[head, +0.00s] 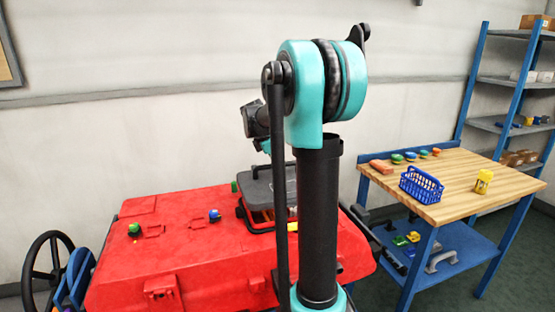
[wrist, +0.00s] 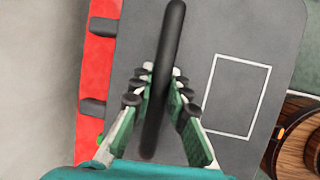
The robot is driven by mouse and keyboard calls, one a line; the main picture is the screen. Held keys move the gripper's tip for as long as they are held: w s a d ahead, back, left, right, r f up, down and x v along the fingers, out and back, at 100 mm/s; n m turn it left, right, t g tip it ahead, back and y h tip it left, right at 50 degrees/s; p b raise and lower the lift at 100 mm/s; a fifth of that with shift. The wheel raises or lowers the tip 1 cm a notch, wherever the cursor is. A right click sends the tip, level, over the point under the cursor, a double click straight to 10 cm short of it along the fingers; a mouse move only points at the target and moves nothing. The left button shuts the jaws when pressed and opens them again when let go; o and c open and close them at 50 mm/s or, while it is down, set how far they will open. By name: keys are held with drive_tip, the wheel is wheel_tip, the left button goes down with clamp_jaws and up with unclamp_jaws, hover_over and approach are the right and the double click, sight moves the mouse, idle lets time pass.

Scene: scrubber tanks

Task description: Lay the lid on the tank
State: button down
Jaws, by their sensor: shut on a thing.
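The dark grey lid (wrist: 232,60) fills much of the wrist view, with a white rectangle outline on its face and a black bar handle (wrist: 168,45). My gripper (wrist: 160,80) is shut on this handle, one finger on each side. In the head view the lid (head: 262,187) is at the back right of the red tank body (head: 180,245), over a raised rim (head: 250,222). I cannot tell whether lid and rim touch. My arm hides the gripper and the lid's right part there.
Green and blue knobs (head: 134,229) stand on the red top. A wooden bench (head: 455,190) with a blue basket (head: 421,185) and several coloured items stands at right, before a blue shelf rack (head: 472,90). A black steering wheel (head: 45,262) is at far left. The wall is close behind.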

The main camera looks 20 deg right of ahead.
sight(277, 175)
drive_tip(key=shift+f, duration=2.15)
drive_tip(key=shift+f, duration=0.3)
drive_tip(key=shift+f, duration=0.4)
drive_tip(key=shift+f, duration=0.15)
drive_tip(key=shift+f, duration=0.55)
drive_tip(key=shift+f, duration=0.15)
drive_tip(key=shift+f, duration=0.25)
drive_tip(key=shift+f, duration=0.1)
